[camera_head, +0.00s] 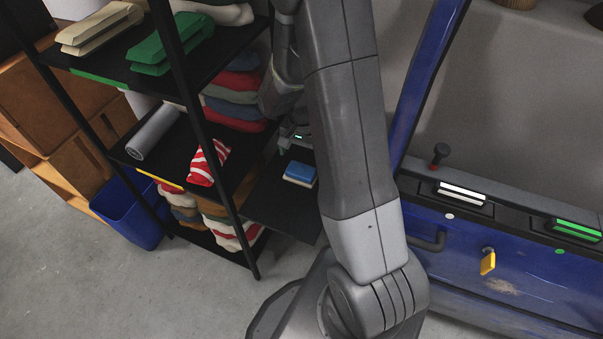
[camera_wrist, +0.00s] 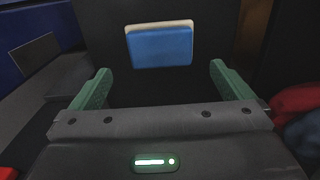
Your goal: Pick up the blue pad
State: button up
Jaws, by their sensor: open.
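The blue pad (camera_head: 300,172) is a small block with a blue top and a pale layer along its edge. It lies on a black shelf board (camera_head: 275,207) between the shelving rack and my arm. In the wrist view the blue pad (camera_wrist: 160,47) is ahead of my gripper (camera_wrist: 154,85), roughly centred between its green fingers. The fingers are wide apart with nothing between them, and the pad lies beyond their tips. In the head view my arm hides most of my gripper.
The black rack (camera_head: 185,95) at left holds folded cloths, a grey roll (camera_head: 152,132) and green pads (camera_head: 172,42). A blue bin (camera_head: 130,212) stands on the floor beside it.

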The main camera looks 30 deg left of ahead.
aim_at(301, 170)
jog(key=shift+s+f+b, duration=0.2)
jog(key=shift+f, duration=1.5)
jog(key=shift+s+f+b, duration=0.15)
jog(key=shift+f, duration=1.5)
jog(key=c, duration=0.8)
